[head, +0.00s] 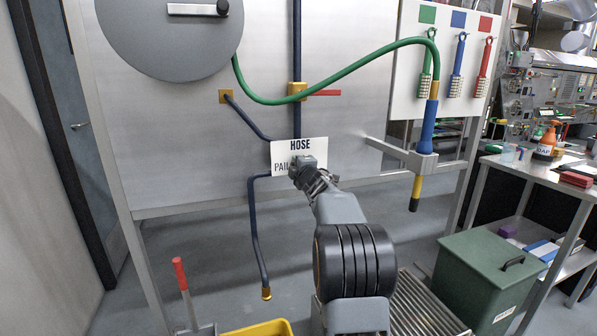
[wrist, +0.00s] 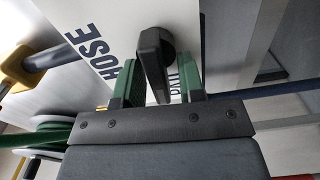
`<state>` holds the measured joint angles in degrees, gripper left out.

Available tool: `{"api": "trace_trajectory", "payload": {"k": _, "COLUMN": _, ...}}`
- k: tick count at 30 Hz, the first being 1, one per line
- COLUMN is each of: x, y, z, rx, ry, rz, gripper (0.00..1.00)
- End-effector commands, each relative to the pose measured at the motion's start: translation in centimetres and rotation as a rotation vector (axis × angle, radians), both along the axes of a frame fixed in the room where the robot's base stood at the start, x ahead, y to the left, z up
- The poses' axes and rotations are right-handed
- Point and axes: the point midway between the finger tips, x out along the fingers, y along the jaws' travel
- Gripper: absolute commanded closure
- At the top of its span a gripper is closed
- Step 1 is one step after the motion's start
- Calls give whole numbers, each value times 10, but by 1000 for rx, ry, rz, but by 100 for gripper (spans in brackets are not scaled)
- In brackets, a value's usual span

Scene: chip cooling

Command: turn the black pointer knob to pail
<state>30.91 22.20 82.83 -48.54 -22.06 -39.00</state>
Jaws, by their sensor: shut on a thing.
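The black pointer knob (wrist: 152,62) shows in the wrist view between the green fingers of my gripper (wrist: 158,84), which are shut on it. Its bar runs roughly up and down in that view; I cannot tell exactly where its tip points. The white label plate (head: 286,149) reads HOSE along its top and PAIL at its left. It also shows in the wrist view (wrist: 88,75), with PAIL partly hidden by a finger. In the head view my gripper (head: 301,166) is against the plate and hides the knob.
A dark blue pipe (head: 256,225) bends down from the plate to a brass end above a yellow pail (head: 258,329). A green hose (head: 330,78) runs to a blue nozzle (head: 428,125) in a bracket at right. A green bin (head: 487,275) stands on the right.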

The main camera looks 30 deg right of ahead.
Motion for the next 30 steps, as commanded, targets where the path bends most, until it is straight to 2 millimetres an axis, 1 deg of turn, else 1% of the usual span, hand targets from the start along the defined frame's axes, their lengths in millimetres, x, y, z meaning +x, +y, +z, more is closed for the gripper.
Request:
{"api": "trace_trajectory", "payload": {"k": 9, "x": 0, "y": 0, "z": -2, "rx": -84, "ry": 21, "rz": 1, "gripper": 88}}
{"api": "trace_trajectory", "payload": {"k": 24, "x": 0, "y": 0, "z": -1, "rx": -95, "ry": 24, "rz": 1, "gripper": 88}}
{"api": "trace_trajectory", "payload": {"k": 25, "x": 0, "y": 0, "z": -1, "rx": -95, "ry": 24, "rz": 1, "gripper": 61}}
{"api": "trace_trajectory", "payload": {"k": 30, "x": 0, "y": 0, "z": -1, "rx": -94, "ry": 23, "rz": 1, "gripper": 45}}
